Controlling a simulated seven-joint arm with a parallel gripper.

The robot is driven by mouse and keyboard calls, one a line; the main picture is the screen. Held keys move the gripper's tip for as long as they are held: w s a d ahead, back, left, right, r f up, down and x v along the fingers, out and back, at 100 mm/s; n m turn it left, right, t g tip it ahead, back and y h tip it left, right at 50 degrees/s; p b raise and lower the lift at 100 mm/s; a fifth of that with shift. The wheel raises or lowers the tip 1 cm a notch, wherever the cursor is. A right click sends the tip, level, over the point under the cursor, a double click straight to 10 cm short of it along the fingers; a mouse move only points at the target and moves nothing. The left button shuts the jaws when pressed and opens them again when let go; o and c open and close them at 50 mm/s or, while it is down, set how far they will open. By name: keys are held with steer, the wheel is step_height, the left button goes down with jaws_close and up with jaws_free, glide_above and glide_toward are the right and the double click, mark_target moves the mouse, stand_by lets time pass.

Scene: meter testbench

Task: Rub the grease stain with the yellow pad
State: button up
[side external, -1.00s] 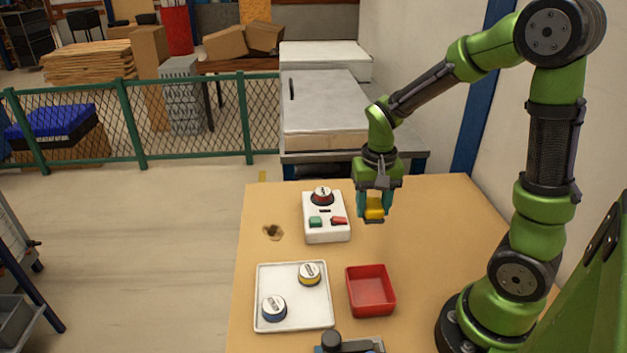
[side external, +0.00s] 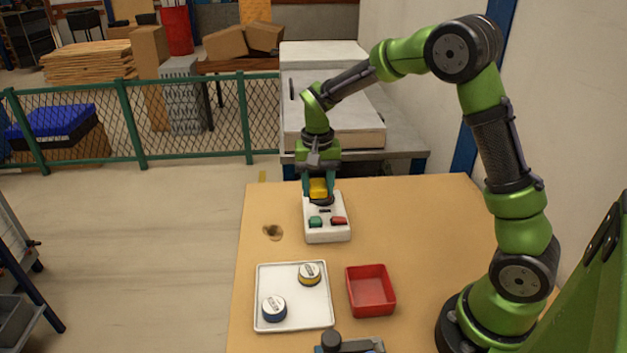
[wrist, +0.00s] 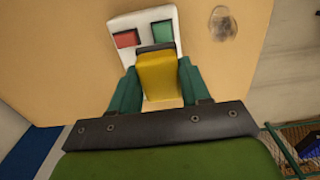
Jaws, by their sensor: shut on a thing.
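In the wrist view the pad (wrist: 161,76) sits between the two teal fingers of my gripper (wrist: 160,88). The brown grease stain (side external: 272,232) lies on the table, left of the box. It also shows in the wrist view (wrist: 222,22), to the right of the box. Most of the box's knob is hidden behind the gripper and pad.
The white box has a green button (side external: 316,222) and a red one (side external: 338,220). A white tray (side external: 293,299) with a blue and a yellow knob, and a red bin (side external: 370,291), stand nearer. The table (side external: 430,225) is clear to the right.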

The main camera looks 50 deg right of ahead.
glide_above(272, 224)
step_height(272, 224, down, 2)
steer(key=shift+s+a+f, duration=0.1)
steer(key=shift+a+f, duration=0.05)
steer(key=shift+f, duration=3.85)
steer(key=shift+s+a+f, duration=0.25)
steer(key=shift+s+a, duration=0.2)
steer(key=shift+a, duration=0.1)
steer(key=shift+c, duration=0.4)
steer(key=shift+s+a, duration=2.05)
steer(key=shift+s, duration=0.05)
steer(key=shift+w+d, duration=2.55)
steer(key=shift+s+a, duration=2.5)
steer(key=shift+s, duration=0.05)
steer(key=shift+w+d+r, duration=0.1)
steer(key=shift+w+d, duration=2.55)
step_height(272, 224, up, 8)
